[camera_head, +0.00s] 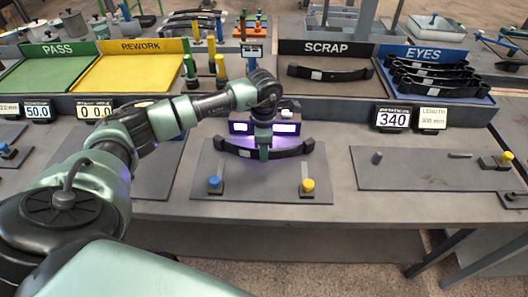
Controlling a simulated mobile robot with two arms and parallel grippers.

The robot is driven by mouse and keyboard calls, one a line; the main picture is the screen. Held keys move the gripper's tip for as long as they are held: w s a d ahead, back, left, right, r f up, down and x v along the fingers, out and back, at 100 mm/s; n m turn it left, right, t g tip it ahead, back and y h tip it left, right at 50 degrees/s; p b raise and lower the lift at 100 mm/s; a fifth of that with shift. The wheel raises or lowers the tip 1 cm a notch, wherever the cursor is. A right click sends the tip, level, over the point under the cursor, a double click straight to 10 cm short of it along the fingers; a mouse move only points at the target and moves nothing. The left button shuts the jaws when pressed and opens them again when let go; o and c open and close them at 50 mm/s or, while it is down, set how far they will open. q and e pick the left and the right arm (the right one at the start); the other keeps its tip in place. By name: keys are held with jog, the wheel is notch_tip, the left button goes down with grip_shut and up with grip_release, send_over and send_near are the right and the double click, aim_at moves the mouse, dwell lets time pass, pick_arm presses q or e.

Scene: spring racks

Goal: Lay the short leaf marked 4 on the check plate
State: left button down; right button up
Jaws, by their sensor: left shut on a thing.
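A black curved leaf (232,151) is gripped near its middle by my left gripper (264,150). The leaf lies across the picture over a grey plate (245,186) with a blue knob (215,183) and a yellow knob (308,185) at its near side. I cannot tell whether the leaf touches the plate. No number is readable on it. My gripper's fingers partly hide its middle, and purple light shines around it. My right gripper is not in view.
Behind stand a green PASS tray (42,74), a yellow REWORK tray (130,73), a SCRAP tray (300,85) with one leaf, and a blue EYES tray (485,98) with several leaves. Another plate (420,174) lies right, below a 340 display (391,118).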

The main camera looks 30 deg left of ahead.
pick_arm(q)
jog(key=shift+w, duration=0.1)
jog(key=c, duration=1.5)
grip_release()
jog(key=shift+o, duration=1.1)
jog(key=shift+f, duration=0.25)
jog(key=o, duration=0.3)
jog(key=shift+r, duration=0.15)
jog(key=shift+r+p, duration=2.3)
jog(key=shift+r, duration=1.7)
